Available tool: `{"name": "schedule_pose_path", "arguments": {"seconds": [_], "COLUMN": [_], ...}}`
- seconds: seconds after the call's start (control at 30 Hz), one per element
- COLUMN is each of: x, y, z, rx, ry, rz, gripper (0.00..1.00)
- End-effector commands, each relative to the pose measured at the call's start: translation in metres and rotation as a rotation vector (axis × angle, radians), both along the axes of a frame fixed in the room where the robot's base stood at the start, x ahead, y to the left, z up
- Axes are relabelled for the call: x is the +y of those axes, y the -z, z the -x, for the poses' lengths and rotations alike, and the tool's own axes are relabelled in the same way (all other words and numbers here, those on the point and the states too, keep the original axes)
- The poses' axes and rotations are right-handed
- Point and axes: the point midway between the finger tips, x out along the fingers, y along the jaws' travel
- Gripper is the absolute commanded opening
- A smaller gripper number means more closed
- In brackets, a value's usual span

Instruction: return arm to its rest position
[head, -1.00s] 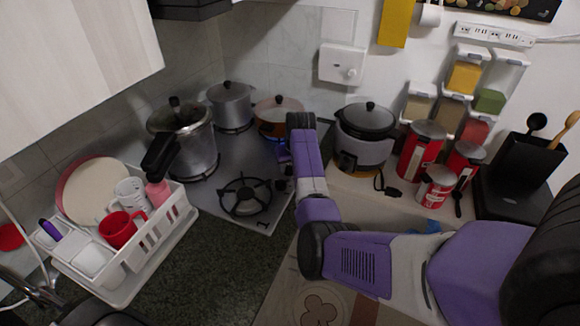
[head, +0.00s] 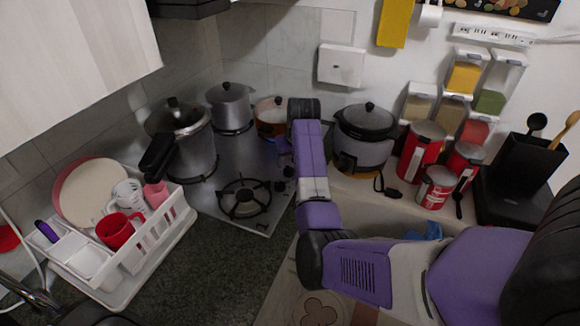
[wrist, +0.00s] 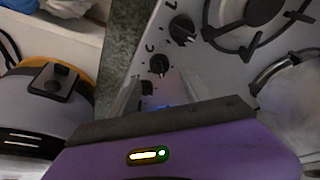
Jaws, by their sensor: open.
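My arm reaches from the right edge of the head view across the counter, with its far end over the back right of the stove. My gripper (wrist: 165,118) shows in the wrist view as a purple body with a dark edge. The spice dispensers (head: 466,77) hang on the wall at the upper right, apart from my gripper.
The rice cooker (head: 364,135) stands just right of my arm's end. The orange pot (head: 270,118) and a grey pot (head: 231,106) are close on the left. Red cans (head: 421,150) stand further right. The dark counter (head: 225,262) in front is clear.

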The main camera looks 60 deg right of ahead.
Motion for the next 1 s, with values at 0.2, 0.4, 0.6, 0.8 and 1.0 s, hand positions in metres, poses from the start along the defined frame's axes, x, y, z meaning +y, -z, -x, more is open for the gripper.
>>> {"name": "schedule_pose_path", "arguments": {"seconds": [0.2, 0.4, 0.6, 0.8, 1.0], "x": [0.006, 0.006, 0.006, 0.006, -0.009], "y": [-0.018, -0.02, -0.02, -0.02, -0.029], "z": [0.005, 0.006, 0.006, 0.006, -0.005], "rx": [0.0, 0.001, 0.001, 0.001, -0.054], "ry": [-0.001, -0.001, -0.001, -0.001, 0.021], "rz": [0.0, 0.0, 0.0, 0.0, 0.063], "gripper": [0.56, 0.56, 0.56, 0.56, 0.56]}}
